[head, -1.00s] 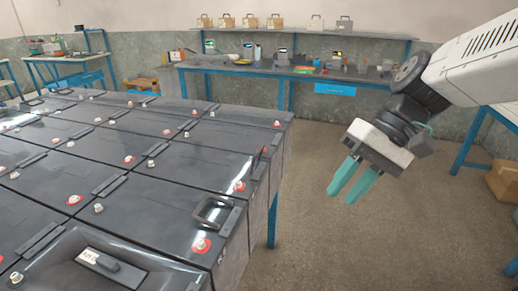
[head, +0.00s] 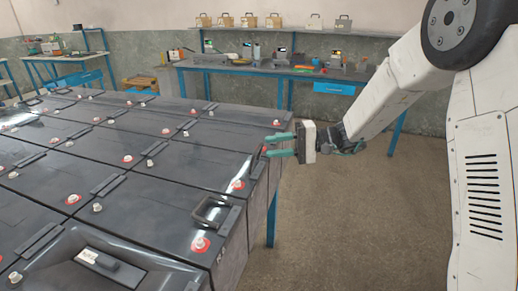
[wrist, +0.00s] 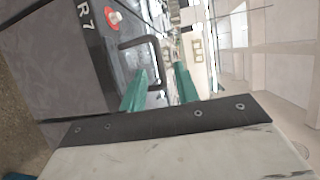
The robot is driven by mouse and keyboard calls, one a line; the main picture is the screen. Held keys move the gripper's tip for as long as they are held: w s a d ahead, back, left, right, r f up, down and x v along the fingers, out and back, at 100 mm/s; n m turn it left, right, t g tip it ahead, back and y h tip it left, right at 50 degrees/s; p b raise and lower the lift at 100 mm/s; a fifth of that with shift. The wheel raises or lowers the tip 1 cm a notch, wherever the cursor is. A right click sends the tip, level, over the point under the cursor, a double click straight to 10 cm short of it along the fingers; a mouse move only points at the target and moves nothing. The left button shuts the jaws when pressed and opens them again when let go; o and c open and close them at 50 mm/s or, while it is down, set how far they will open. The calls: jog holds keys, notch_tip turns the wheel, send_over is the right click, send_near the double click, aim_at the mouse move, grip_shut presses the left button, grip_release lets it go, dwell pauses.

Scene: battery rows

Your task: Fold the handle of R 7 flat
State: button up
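The battery marked R 7 (wrist: 88,42) shows its label and a red-ringed terminal (wrist: 115,17) in the wrist view. Its dark handle (wrist: 143,42) stands up from the top, just beyond my fingertips. In the head view this appears to be the upright handle (head: 257,163) at the right edge of the rows, seen nearly edge-on; its label cannot be read there. My gripper (head: 278,145) has two teal fingers, open and empty, pointing left beside that handle. The fingers also show in the wrist view (wrist: 160,80). I cannot tell whether they touch the handle.
Several dark batteries with flat handles and terminals fill the rows to the left. A blue-framed workbench (head: 235,69) stands along the back wall, under a shelf of cases. The floor (head: 350,220) right of the rows is clear.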

aim_at(258, 147)
jog(key=a, duration=0.5)
jog(key=shift+s+f, duration=0.1)
jog(key=shift+f, duration=0.15)
grip_shut()
